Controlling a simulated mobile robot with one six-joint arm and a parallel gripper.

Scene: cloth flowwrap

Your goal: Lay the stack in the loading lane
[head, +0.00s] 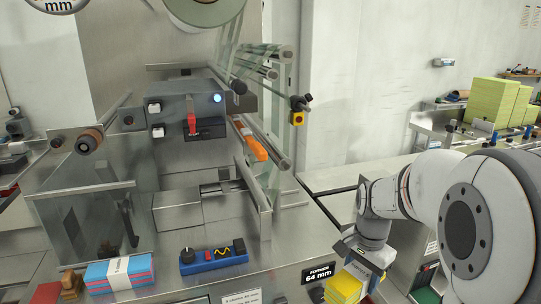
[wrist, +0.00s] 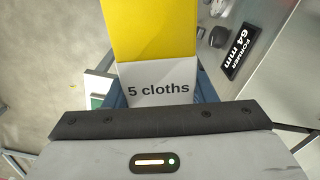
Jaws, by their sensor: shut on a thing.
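My gripper (head: 364,262) is at the lower right of the head view, in front of the machine's front edge. It is shut on a yellow cloth stack (head: 343,287). In the wrist view the stack (wrist: 150,30) has a white band (wrist: 158,88) reading "5 cloths", with blue fingers on either side. The stack's lower part is cut off in the head view. The steel channel with a dark slot (head: 222,187), which looks like the loading lane, is at the machine's middle, left of and beyond my gripper. I see no cloth in it.
A banded blue-and-pink stack (head: 120,273) lies at the front left of the steel deck. A steel side plate (head: 254,200) rises right of the channel.

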